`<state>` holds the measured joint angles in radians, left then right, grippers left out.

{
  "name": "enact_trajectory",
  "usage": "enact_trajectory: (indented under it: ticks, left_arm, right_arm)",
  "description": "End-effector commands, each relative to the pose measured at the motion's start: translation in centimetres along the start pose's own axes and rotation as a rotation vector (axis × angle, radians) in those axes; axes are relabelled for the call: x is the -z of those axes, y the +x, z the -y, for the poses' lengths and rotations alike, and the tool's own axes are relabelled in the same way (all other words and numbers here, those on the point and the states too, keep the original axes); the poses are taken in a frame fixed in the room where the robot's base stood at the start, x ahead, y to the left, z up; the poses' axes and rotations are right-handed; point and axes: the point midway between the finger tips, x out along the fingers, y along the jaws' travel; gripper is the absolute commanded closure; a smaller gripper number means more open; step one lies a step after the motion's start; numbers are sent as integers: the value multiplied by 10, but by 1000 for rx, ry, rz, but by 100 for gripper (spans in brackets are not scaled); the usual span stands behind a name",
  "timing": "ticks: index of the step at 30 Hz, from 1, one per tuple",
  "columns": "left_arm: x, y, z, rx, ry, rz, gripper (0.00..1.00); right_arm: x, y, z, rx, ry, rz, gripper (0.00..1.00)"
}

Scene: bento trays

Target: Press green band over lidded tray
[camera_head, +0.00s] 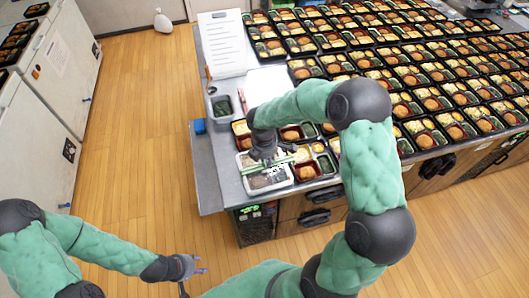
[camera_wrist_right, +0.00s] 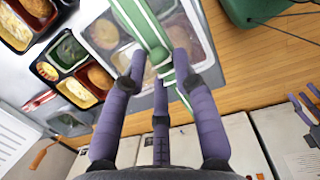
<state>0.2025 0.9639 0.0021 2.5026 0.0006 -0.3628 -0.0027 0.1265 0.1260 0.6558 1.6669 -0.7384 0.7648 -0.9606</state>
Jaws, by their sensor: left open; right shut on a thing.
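The lidded tray (camera_head: 243,188) is white-rimmed with a clear lid and sits at the front left corner of the counter. The green band (camera_head: 283,162) lies across the tray's top in the head view. My right gripper (camera_head: 264,160) is over the tray, shut on the band. In the right wrist view, the fingers (camera_wrist_right: 160,68) close around the green band (camera_wrist_right: 148,28), with the tray's lid (camera_wrist_right: 192,42) behind it. I cannot tell whether the band touches the lid. My left gripper (camera_head: 197,266) is open and empty, low over the floor, away from the counter.
Several black bento trays (camera_head: 430,103) fill the counter to the right, some close beside the lidded tray. A grey bin (camera_head: 222,107) and a white sheet (camera_head: 222,45) lie behind it. White cabinets (camera_head: 52,70) stand at the left, with open wooden floor between.

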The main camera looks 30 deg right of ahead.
Motion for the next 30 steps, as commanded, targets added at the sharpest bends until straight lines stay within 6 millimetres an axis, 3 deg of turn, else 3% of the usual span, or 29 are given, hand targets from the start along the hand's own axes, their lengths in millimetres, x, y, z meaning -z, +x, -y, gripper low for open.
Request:
enact_trajectory:
  ticks: [18,30]
  left_arm:
    - [1,33,12,0,0,1,57]
    - [1,37,13,0,0,1,57]
  right_arm:
    - [6,43,1,0,0,0,100]
    - [7,50,1,-1,1,0,100]
